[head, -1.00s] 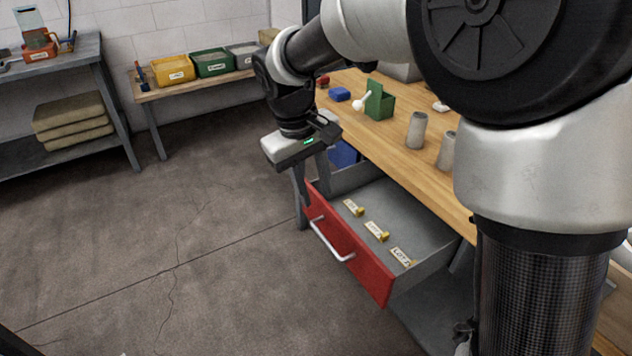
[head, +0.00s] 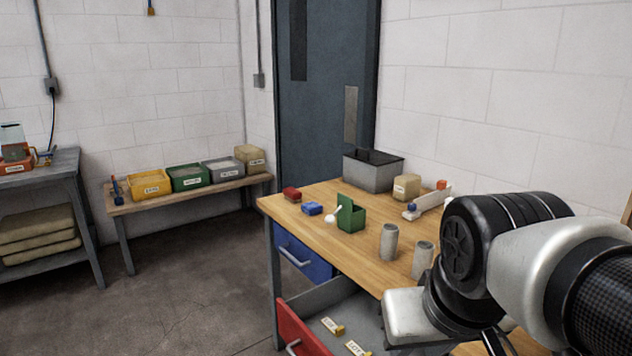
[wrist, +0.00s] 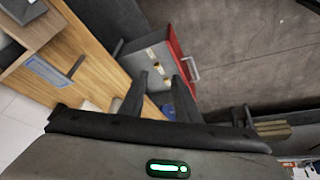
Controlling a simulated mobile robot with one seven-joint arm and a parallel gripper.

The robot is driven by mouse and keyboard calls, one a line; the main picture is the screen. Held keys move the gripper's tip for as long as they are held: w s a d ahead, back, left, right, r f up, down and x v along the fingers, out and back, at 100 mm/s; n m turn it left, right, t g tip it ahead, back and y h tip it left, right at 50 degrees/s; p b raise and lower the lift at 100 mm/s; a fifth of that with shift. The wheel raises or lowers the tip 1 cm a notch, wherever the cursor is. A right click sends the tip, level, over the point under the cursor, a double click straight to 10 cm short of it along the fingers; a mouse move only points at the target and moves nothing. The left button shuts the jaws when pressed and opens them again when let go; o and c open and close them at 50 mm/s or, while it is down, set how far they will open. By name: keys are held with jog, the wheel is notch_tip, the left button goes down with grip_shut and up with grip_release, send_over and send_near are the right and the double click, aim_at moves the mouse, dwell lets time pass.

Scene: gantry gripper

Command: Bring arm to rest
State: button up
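My gripper (wrist: 160,84) shows in the wrist view with its two dark fingers apart and nothing between them. It is over the open red-fronted drawer (wrist: 183,65), which lies beyond the fingertips. In the head view my arm is folded back at the lower right, above the workbench side, and the fingers are out of sight. The red drawer (head: 300,330) is open at the bottom of that view, partly cut off, with labelled yellow-ended pieces (head: 333,326) lying inside.
The wooden workbench (head: 320,240) holds two grey cylinders (head: 389,242), a green holder (head: 351,215), a grey bin (head: 373,172) and small blocks. The blue drawer (head: 300,255) is shut. A low bench with bins (head: 150,185) stands behind. The floor (head: 190,290) at left is clear.

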notch_tip(320, 180, up, 18)
jog(key=s+p, duration=0.1)
jog(key=p, duration=1.7)
jog(key=shift+s+d+f+m, duration=0.25)
jog(key=shift+s+d+m, duration=0.05)
jog(key=shift+s+d, duration=0.1)
jog(key=shift+d, duration=0.15)
